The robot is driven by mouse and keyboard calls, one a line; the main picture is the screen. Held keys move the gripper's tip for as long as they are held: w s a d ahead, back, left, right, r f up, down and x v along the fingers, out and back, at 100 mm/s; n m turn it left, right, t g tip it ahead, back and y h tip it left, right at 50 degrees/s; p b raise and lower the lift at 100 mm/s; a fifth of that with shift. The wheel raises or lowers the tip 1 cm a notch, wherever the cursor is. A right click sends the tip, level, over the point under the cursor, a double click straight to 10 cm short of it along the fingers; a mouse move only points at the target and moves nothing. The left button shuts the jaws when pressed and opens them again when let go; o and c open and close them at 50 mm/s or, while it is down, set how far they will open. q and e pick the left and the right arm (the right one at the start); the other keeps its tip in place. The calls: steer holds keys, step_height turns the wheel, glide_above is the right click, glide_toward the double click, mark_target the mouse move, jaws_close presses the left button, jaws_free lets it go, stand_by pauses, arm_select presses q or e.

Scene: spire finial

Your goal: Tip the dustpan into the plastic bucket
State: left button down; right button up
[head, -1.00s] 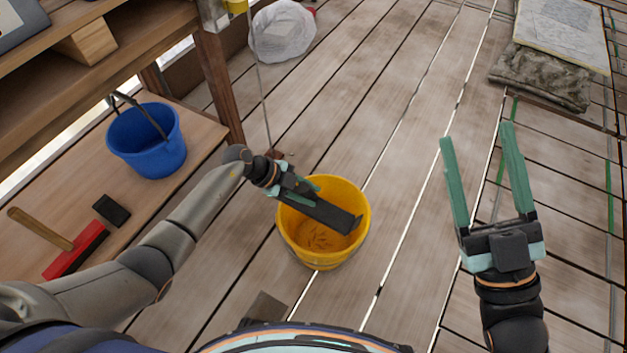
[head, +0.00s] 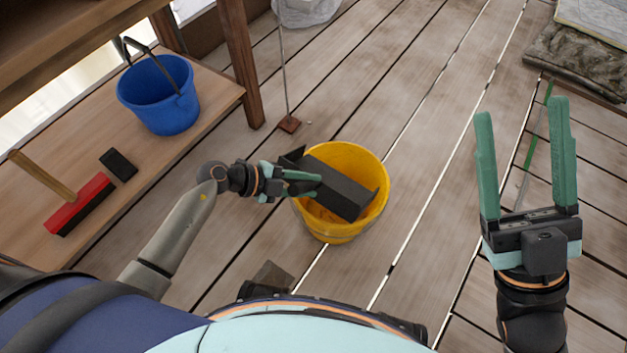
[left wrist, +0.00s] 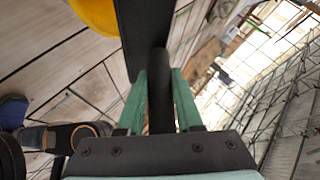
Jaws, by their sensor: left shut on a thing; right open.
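The yellow plastic bucket (head: 378,165) stands on the plank floor in the middle of the head view. Some orange-brown bits show low inside it. My left gripper (head: 316,183) is shut on the handle of the black dustpan (head: 341,192), which hangs tilted over the bucket's mouth. In the left wrist view the dark handle (left wrist: 160,92) sits between the green fingers, and the bucket's edge (left wrist: 96,14) shows at the top. Whether the pan touches the rim, I cannot tell. My right gripper (head: 524,160) is open and empty over the floor at right.
A blue bucket (head: 158,96), a red brush (head: 80,205) with a wooden handle and a black block (head: 118,165) are on the low wooden shelf at left. A thin rod with a small square foot (head: 289,124) stands behind the yellow bucket. Floor between bucket and right gripper is clear.

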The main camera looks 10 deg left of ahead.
arm_select(q)
steer(key=s+a+f+m+t+h+b, duration=0.2)
steer(key=s+f+t+h+b, duration=0.1)
steer(key=s+f+b, duration=0.2)
steer(key=shift+s+f+t+b, duration=0.15)
steer(key=shift+f+t+b, duration=0.3)
steer(key=shift+f, duration=0.6)
arm_select(e)
step_height(320, 180, down, 8)
steer(key=shift+w+a+r+g, duration=0.15)
steer(key=shift+a+g, duration=0.15)
steer(key=shift+a, duration=0.15)
